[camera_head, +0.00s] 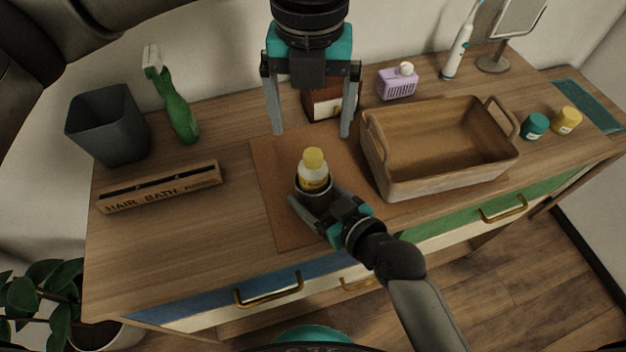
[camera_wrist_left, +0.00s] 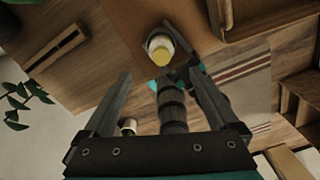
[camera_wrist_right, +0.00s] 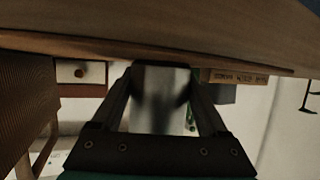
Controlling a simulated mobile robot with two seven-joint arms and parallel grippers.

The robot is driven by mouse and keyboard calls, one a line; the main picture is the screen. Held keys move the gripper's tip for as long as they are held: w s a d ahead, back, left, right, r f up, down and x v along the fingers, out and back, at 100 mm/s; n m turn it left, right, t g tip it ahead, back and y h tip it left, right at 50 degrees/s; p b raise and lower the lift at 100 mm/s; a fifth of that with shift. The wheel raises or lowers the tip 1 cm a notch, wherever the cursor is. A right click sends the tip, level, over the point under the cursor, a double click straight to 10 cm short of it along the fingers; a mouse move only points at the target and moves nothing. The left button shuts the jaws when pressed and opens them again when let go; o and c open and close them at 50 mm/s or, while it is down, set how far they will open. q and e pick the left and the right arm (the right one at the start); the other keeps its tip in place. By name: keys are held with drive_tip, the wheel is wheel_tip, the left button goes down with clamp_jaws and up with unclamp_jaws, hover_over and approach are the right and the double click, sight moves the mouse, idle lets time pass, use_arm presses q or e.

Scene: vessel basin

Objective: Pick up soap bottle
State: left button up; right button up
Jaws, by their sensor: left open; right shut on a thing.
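A pale bottle with a yellow cap (camera_head: 313,168) and a yellow label stands upright over the brown mat (camera_head: 275,200). Its lower part looks dark, and I cannot tell whether that is a cup around it. My right gripper (camera_head: 314,199) is shut on this bottle low down, coming from the front right. In the right wrist view a blurred grey surface (camera_wrist_right: 162,85) fills the gap between the fingers. My left gripper (camera_head: 312,133) is open and empty, pointing down above and behind the bottle. The bottle also shows in the left wrist view (camera_wrist_left: 161,46), beyond the open fingers.
A wooden basket (camera_head: 385,185) stands right of the bottle. A purple dispenser (camera_head: 397,84) and a brown box (camera_head: 322,104) are behind. A green spray bottle (camera_head: 178,112), a grey bin (camera_head: 105,130) and a wooden rack (camera_head: 160,187) are left. The counter's left front is clear.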

sight(313, 167)
use_arm(q)
drive_tip(key=shift+s+n, duration=0.1)
drive_tip(key=shift+n, duration=0.5)
wheel_tip(313, 167, down, 6)
drive_tip(key=shift+f, duration=0.2)
drive_tip(key=shift+w+d+f, duration=0.1)
drive_tip(key=shift+w+f, duration=0.05)
drive_tip(key=shift+f, duration=1.15)
drive_tip(key=shift+w+d+f, duration=0.1)
drive_tip(key=shift+f, duration=1.2)
clamp_jaws()
